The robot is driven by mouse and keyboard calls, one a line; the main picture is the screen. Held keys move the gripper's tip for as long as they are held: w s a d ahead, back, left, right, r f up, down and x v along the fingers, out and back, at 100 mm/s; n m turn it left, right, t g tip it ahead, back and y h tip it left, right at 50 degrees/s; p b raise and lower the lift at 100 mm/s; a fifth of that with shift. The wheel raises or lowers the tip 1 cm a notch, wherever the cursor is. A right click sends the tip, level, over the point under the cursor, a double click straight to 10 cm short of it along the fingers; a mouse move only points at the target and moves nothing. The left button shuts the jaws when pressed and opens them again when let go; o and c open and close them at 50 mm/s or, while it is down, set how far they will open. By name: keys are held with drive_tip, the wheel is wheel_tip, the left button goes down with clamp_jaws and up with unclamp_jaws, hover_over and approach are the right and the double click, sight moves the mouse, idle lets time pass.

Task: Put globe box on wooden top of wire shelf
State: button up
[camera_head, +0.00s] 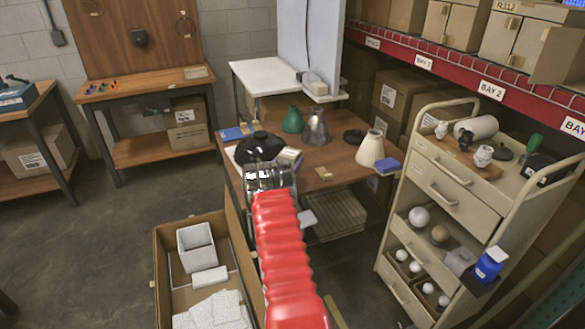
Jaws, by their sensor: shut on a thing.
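My gripper (268,173) is at the end of the red arm, over the front left of a wooden-topped table (335,160). It looks shut, but what is between its fingers is hidden or too unclear to name. A black domed thing (260,147) shows just beyond it. A small pale box (289,157) is close to its right; I cannot tell whether they touch. I cannot tell which box is the globe box. A wire shelf (338,214) is under the table's wooden top.
Green (293,120), grey (316,127) and cream (371,149) shades stand on the table. An open carton (163,262) lies below left, and a cream drawer cart (450,185) stands right. The table's front middle has some free room.

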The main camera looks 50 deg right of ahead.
drive_tip(key=shift+f, duration=0.6)
drive_tip(key=shift+f, duration=1.9)
drive_tip(key=o, duration=1.3)
drive_tip(key=shift+f, duration=0.1)
drive_tip(key=v, duration=1.2)
